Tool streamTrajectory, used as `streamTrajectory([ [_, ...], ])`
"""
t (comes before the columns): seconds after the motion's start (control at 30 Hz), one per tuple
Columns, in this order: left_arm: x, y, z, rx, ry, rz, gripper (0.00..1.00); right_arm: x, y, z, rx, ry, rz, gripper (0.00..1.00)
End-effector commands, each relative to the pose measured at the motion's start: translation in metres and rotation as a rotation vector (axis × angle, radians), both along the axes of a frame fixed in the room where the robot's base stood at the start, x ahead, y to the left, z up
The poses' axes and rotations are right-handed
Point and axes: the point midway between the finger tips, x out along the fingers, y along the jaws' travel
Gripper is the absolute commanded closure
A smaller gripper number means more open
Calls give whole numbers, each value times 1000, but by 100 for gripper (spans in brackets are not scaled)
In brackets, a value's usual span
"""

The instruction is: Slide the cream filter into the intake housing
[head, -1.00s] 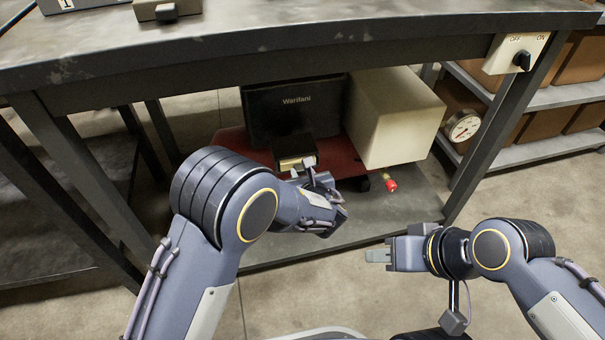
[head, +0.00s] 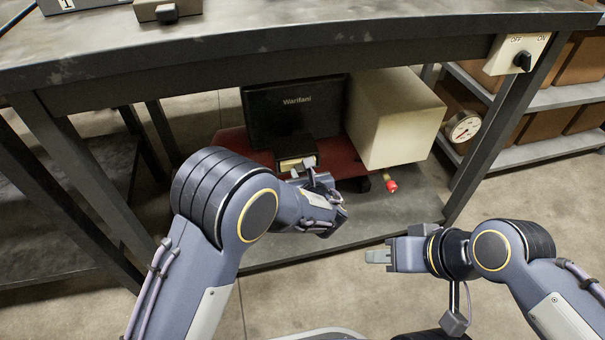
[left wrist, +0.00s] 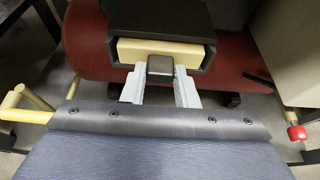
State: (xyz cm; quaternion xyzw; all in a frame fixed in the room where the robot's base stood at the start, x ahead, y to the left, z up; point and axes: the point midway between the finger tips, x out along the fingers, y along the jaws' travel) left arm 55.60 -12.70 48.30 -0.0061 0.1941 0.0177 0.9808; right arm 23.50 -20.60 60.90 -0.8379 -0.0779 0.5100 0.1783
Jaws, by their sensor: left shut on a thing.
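The cream filter (left wrist: 158,52) sits in the mouth of the black intake housing (left wrist: 160,18) in the left wrist view, with its front face showing inside the opening. A dark grip tab (left wrist: 160,66) sticks out from its front. My left gripper (left wrist: 160,88) is shut on this tab, one pale finger on each side. In the head view, the filter (head: 291,164) shows as a thin cream band below the dark housing (head: 292,147), and my left gripper (head: 314,177) is right in front of it. My right gripper (head: 378,256) is away from them, outside the bench; its finger gap is not clear.
The housing is on a dark red tank (head: 232,143) under the steel bench (head: 300,35). A black Warifani box (head: 290,108) stands behind, a large cream box (head: 395,115) to the right. A red-tipped valve (head: 391,186) sticks out below it. Bench legs flank the space.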

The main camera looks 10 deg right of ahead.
Motion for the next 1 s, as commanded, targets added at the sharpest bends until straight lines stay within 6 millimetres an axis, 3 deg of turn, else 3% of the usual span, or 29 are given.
streamTrajectory([
  [0.07,1,0,4,-2,-8,1,98,0,0,0,0,0,0,64],
  [0.1,1,0,4,-2,-8,1,71,0,0,0,0,0,0,64],
  [0.3,1,0,3,-2,-5,1,48,0,0,0,0,0,0,64],
  [0.63,-5,-1,5,0,-2,-1,48,0,0,3,0,0,0,64],
  [1.0,-59,-3,29,-2,-4,-1,48,0,0,23,0,0,0,64],
])
